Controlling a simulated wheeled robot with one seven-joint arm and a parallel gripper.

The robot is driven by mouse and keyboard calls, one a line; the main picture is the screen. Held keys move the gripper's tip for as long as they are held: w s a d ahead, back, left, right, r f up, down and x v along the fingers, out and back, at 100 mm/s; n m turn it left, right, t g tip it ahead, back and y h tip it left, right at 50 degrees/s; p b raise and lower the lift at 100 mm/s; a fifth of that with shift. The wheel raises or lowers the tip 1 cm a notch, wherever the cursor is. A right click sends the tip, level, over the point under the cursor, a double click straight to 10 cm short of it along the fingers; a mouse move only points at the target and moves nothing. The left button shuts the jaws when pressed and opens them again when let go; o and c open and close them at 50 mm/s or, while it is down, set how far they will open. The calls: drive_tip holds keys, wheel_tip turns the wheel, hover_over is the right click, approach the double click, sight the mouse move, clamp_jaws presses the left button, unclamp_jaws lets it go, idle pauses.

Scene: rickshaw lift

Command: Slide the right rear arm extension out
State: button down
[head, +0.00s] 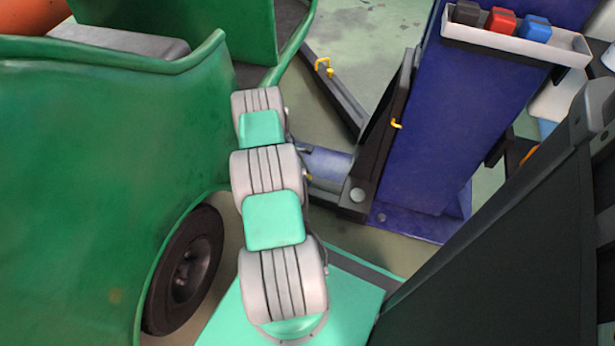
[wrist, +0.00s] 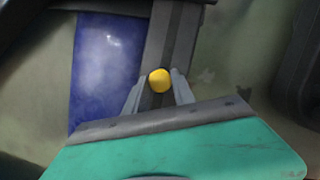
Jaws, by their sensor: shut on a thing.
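My gripper (wrist: 158,86) shows in the wrist view, with one pale finger on each side of a round yellow knob (wrist: 159,79). It is shut on this knob. The knob sits on a dark grey bar (wrist: 178,35), which I take to be the arm extension. A blue lift arm part (wrist: 105,60) lies to the left of the bar. In the head view, my own arm links hide the gripper and most of this bar. A blue lift arm (head: 328,164) shows just right of my arm, low by the post foot.
A blue lift post (head: 450,110) with a tray (head: 570,50) of coloured blocks stands at the right. Another dark arm (head: 338,98) with a yellow handle (head: 323,66) lies further back. The green rickshaw (head: 90,170) and its wheel (head: 185,270) are close on the left.

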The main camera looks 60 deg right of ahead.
drive_tip(key=c, duration=1.1)
unclamp_jaws()
drive_tip(key=shift+w, duration=0.35)
drive_tip(key=shift+r, duration=0.4)
drive_tip(key=r+p, duration=0.1)
drive_tip(key=r, duration=0.1)
drive_tip(key=r+p, duration=0.1)
drive_tip(key=r, duration=0.1)
drive_tip(key=shift+s+a+p, duration=0.15)
drive_tip(key=shift+a+p, duration=0.1)
drive_tip(key=shift+p, duration=0.05)
drive_tip(key=s+a+r+p, duration=0.2)
drive_tip(key=a, duration=0.2)
drive_tip(key=s+a+r+p, duration=0.2)
drive_tip(key=a+r, duration=0.1)
drive_tip(key=s+a+r+p, duration=0.2)
drive_tip(key=a+r, duration=0.1)
drive_tip(key=a, duration=0.1)
drive_tip(key=shift+s+a, duration=0.35)
drive_tip(key=shift+s, duration=0.05)
drive_tip(key=shift+r, duration=0.1)
